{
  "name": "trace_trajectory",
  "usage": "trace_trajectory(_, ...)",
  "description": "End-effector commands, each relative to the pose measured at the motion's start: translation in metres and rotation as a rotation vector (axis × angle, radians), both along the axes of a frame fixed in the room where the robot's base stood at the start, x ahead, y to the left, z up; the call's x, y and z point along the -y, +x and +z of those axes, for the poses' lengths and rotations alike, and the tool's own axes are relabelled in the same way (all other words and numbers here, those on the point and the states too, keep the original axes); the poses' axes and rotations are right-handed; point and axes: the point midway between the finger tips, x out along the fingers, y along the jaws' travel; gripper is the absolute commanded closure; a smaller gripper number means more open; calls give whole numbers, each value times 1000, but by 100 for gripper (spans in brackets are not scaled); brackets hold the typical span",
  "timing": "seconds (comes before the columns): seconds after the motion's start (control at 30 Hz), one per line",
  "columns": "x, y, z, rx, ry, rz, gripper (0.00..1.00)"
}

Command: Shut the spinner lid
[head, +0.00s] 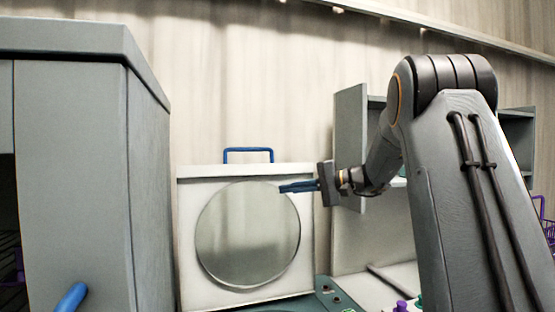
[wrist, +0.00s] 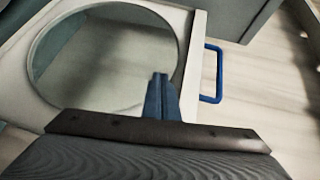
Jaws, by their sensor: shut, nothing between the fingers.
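The spinner lid (head: 190,270) is a white square panel with a round glass window (head: 247,235) and a blue handle (head: 248,150) on its top edge. It stands raised, facing me, in the head view. In the wrist view the lid (wrist: 188,95) shows with its window and the blue handle (wrist: 218,72) to the right. My gripper (head: 282,188) is shut and empty, with its blue fingers in front of the upper right of the window. The fingertips also show over the window in the wrist view (wrist: 159,75). I cannot tell whether they touch it.
A large grey cabinet (head: 95,180) stands close at the left, with a blue handle (head: 72,298) low on it. A grey shelf unit (head: 350,140) stands to the right behind my arm. A purple basket (head: 547,230) shows at the far right edge.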

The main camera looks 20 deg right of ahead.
Motion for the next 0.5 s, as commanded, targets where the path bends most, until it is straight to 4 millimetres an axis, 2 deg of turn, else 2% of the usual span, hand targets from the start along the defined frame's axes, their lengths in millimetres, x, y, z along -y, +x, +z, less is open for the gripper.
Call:
trace_trajectory(0.03, 20, 8, 22, 72, 41, -13, 100)
trace_trajectory(0.1, 41, 13, 52, 165, 91, -21, 100)
trace_trajectory(0.23, 64, 15, 86, 276, 141, -30, 100)
trace_trajectory(0.37, 67, 17, 99, 313, 157, -31, 100)
trace_trajectory(0.5, 53, 28, 103, 313, 160, -28, 100)
